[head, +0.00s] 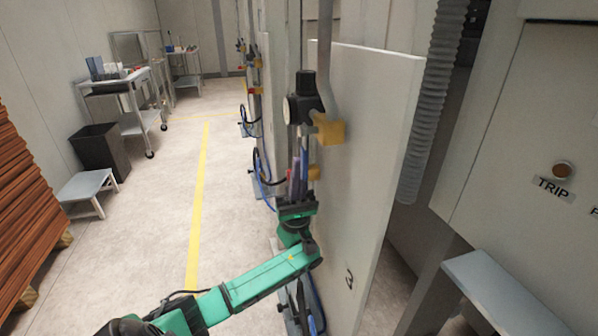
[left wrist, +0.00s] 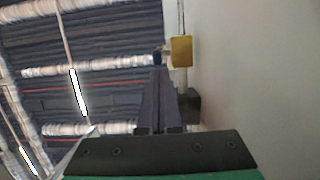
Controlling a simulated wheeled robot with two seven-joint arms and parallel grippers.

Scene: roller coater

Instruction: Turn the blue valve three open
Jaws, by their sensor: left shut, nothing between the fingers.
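A white panel (head: 372,150) marked 3 stands right of centre in the head view. On its left side is a black fitting with a gauge (head: 304,98), a yellow block (head: 328,129) and a smaller yellow block below. My left gripper (head: 299,168) points upward beside the panel, below the black fitting. It is shut with nothing held. In the left wrist view, its fingers (left wrist: 158,78) lie together, and a small dark blue piece (left wrist: 157,58) shows just past their tips, beside a yellow block (left wrist: 181,51). I cannot tell whether they touch it. The valve handle is not clearly seen.
More panels with fittings and blue hoses (head: 261,165) line the wall behind. A cabinet marked TRIP (head: 540,150) stands at right. A cart (head: 128,88), black bin (head: 99,150) and step stool (head: 87,185) are at left. The floor around the yellow line (head: 200,180) is clear.

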